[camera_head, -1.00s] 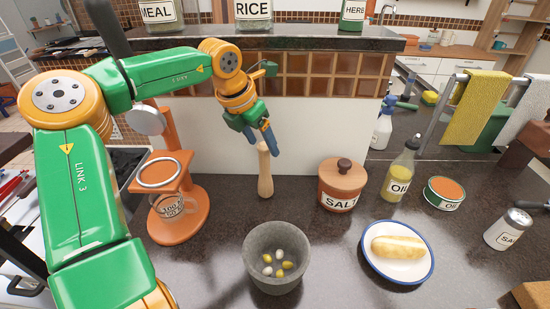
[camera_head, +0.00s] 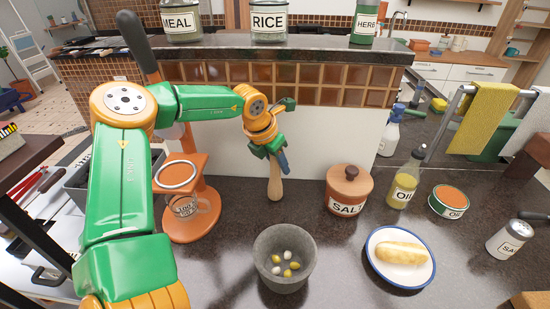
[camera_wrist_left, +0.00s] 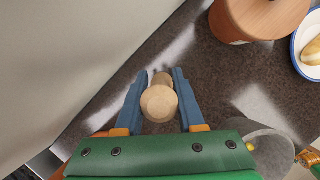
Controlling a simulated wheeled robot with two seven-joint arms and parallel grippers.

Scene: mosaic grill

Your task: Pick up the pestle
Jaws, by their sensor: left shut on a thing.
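The wooden pestle (camera_head: 275,186) stands upright on the dark counter, close to the white low wall, in the head view. My left gripper (camera_head: 283,162) has come down from above and is shut on its upper part. In the left wrist view the round top of the pestle (camera_wrist_left: 159,103) lies between the two blue fingers of the left gripper (camera_wrist_left: 155,98). The grey stone mortar (camera_head: 283,258) stands in front of the pestle with several small white and yellow pieces inside.
An orange stand (camera_head: 190,200) with a glass measuring cup is left of the pestle. A salt jar (camera_head: 348,190), an oil bottle (camera_head: 404,182), a tin (camera_head: 447,199) and a plate (camera_head: 378,270) with a bread roll stand to the right. The raised ledge (camera_head: 300,47) is behind.

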